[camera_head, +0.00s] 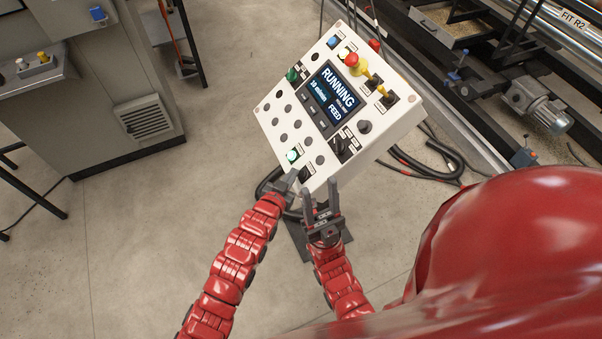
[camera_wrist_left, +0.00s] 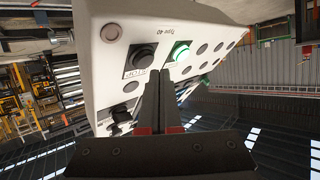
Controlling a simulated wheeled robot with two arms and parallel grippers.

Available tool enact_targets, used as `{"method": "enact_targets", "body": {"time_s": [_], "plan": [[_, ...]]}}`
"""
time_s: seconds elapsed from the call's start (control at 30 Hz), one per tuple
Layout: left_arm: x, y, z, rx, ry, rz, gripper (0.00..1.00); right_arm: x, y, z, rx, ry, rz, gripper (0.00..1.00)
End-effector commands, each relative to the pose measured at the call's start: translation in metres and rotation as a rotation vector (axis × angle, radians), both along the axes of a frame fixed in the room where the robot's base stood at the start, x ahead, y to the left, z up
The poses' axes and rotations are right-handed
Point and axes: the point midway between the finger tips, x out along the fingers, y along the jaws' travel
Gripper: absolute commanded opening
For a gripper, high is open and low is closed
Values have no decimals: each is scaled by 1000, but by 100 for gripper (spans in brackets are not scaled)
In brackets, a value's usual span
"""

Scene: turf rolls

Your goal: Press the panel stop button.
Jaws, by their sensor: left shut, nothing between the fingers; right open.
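The white control panel (camera_head: 330,185) stands tilted at upper centre, its screen (camera_head: 334,95) reading "RUNNING". The black stop button (camera_wrist_left: 140,57), on a plate marked "STOP", is near the panel's lower edge. In the head view the stop button (camera_head: 306,174) is small and close to my left fingertips. A lit green button (camera_head: 293,155) sits beside it. My left gripper (camera_head: 291,176) is shut and empty at that edge; in the wrist view its fingertips (camera_wrist_left: 157,76) lie just below and between the two buttons. Contact cannot be told. My right gripper (camera_head: 322,214) is open and empty below the panel.
A grey cabinet (camera_head: 100,90) stands at left, machinery with a motor (camera_head: 540,103) at upper right.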

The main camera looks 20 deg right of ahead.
Motion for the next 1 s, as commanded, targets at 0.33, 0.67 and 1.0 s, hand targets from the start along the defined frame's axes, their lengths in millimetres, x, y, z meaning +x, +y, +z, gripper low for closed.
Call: {"method": "enact_targets", "body": {"time_s": [0.33,0.67,1.0], "plan": [[0,-1,-3,0,0,0,0,0,0,-5,0,0,0,48],[0,-5,-6,0,0,0,0,0,0,-13,0,0,0,48],[0,-6,-7,0,0,0,0,0,0,-13,0,0,0,48]]}}
